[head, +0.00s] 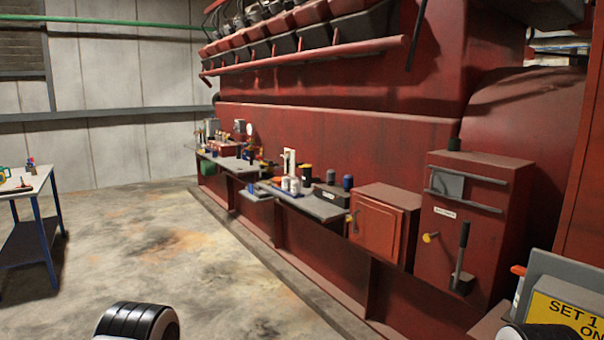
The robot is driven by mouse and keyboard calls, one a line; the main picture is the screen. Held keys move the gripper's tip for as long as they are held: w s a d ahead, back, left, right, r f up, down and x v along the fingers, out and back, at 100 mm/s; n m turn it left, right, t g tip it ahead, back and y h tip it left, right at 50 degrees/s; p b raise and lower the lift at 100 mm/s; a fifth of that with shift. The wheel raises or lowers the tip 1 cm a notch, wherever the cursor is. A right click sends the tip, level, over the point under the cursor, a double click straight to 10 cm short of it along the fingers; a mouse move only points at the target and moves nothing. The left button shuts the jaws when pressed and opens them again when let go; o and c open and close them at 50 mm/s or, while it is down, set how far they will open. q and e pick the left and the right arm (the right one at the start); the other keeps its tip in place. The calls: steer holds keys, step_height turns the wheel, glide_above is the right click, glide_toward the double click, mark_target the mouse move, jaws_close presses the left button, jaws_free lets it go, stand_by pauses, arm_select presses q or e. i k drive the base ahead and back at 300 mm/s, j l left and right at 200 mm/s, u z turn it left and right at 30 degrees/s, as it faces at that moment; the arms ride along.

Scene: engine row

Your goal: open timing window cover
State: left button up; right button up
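A tall red housing (500,235) stands at the right against the red engine. Near its top, a small grey plate (448,187) sits between two dark horizontal rails, at their left end. It may be the timing window cover, but I cannot tell for sure. A white label (445,212) below it is too small to read. Parts of my arms show at the bottom edge, lower left and lower right. Neither gripper is in view.
A red cabinet (377,226) with a closed door stands left of the housing. Shelves with bottles and tools (318,203) run along the engine. A yellow sign (560,315) is at the lower right. A blue-legged table (38,185) stands far left. The concrete floor (190,255) is clear.

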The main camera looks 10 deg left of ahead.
mark_target(443, 182)
steer(key=i+j+u, duration=0.3)
steer(key=i, duration=0.2)
steer(key=i+j+u, duration=0.1)
steer(key=i+u, duration=0.2)
steer(key=i, duration=0.2)
